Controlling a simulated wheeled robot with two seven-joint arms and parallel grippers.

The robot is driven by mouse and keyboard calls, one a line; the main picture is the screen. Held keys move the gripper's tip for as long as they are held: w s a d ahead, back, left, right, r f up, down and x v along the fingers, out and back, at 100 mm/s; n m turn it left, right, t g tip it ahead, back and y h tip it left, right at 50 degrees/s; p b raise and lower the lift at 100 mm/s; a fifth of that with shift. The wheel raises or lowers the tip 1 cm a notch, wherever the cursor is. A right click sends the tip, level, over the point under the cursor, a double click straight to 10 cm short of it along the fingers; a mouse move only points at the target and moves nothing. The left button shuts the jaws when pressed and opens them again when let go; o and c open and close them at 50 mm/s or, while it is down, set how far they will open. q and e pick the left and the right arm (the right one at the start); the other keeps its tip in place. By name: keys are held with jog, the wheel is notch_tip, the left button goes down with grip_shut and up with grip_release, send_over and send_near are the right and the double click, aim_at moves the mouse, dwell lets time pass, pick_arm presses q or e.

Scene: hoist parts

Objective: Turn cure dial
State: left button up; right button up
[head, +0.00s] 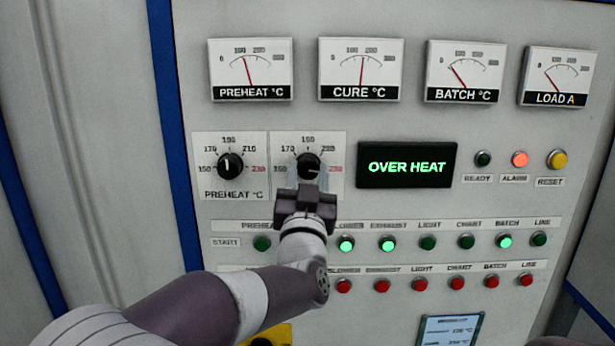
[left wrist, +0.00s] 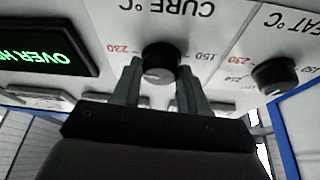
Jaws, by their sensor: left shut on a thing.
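The cure dial (head: 308,162) is a black round knob on the grey panel, with a scale running from 150 to a red 230. Its white mark points to the right, toward the red 230. My left gripper (head: 309,176) is shut on this dial, with one finger on each side. In the left wrist view the cure dial (left wrist: 161,60) sits between the two fingertips, below the upside-down "CURE °C" label. The gripper covers the label under the dial in the head view. The CURE °C meter (head: 361,72) above has its needle near the middle of the scale.
The preheat dial (head: 230,166) is close on the left. The display (head: 406,166) on the right reads "OVER HEAT", and the alarm lamp (head: 520,159) glows orange-red. Rows of green buttons (head: 428,243) and red buttons (head: 421,284) lie below; my arm covers some.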

pick_arm(q)
jog(key=shift+d+f+n+y+b, duration=0.1)
jog(key=shift+f+n+y+b, duration=0.15)
jog(key=shift+n+y+b, duration=0.75)
jog(key=n+y+b, duration=0.1)
jog(key=n, duration=0.3)
jog(key=shift+d+y+b, duration=0.1)
jog(key=shift+y+b, duration=0.2)
jog(key=shift+b, duration=0.1)
jog(key=n, duration=0.1)
jog(key=n+y, duration=0.1)
jog(key=n, duration=0.1)
jog(key=shift+r+n+g+b, duration=0.2)
jog(key=shift+n+g+b, duration=0.1)
jog(key=shift+g, duration=0.1)
jog(key=shift+d+r+n+g+y, duration=0.1)
jog(key=shift+n+g+y, duration=0.15)
jog(key=shift+n+y, duration=0.55)
jog(key=shift+n+g+y, duration=0.25)
jog(key=shift+n+y, duration=0.05)
jog(key=shift+n, duration=1.2)
jog(key=o, duration=1.1)
jog(key=shift+c, duration=0.2)
